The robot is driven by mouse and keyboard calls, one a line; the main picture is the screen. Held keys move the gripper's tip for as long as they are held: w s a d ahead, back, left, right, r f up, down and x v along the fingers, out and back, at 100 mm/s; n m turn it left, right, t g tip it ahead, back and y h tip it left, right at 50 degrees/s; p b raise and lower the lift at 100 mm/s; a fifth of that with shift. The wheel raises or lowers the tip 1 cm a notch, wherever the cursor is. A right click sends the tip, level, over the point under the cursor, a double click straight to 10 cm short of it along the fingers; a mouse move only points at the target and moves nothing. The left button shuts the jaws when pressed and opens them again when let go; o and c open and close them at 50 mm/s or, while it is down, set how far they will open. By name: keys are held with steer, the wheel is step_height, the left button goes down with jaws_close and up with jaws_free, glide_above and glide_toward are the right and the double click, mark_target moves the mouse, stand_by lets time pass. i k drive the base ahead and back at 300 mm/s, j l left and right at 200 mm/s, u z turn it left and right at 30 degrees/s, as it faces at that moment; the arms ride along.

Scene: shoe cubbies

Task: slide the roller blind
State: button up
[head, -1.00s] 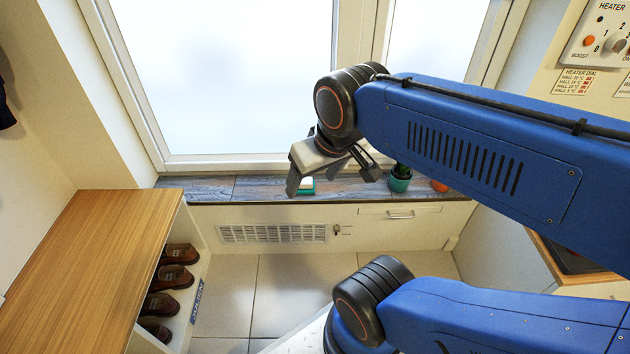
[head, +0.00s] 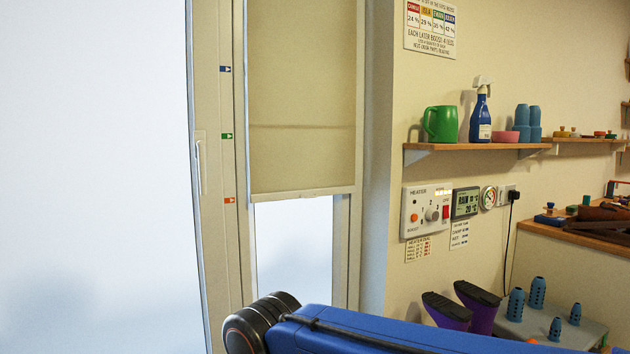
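The roller blind (head: 303,100) is a beige sheet over the right window pane. Its pale bottom bar (head: 303,193) hangs a little above the orange mark, with bare glass (head: 294,255) below. Blue (head: 225,69), green (head: 227,136) and orange (head: 229,200) arrow marks run down the frame to its left. My blue arm crosses the bottom of the head view, below the blind. My gripper is outside the view.
A window handle (head: 201,165) is left of the marks. At right, a shelf (head: 470,146) holds a green mug (head: 441,124) and spray bottle (head: 480,115). Below are a heater panel (head: 427,210), purple boots (head: 480,305) and a bench (head: 550,328).

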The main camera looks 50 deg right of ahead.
mark_target(286, 163)
steer(key=z, duration=1.25)
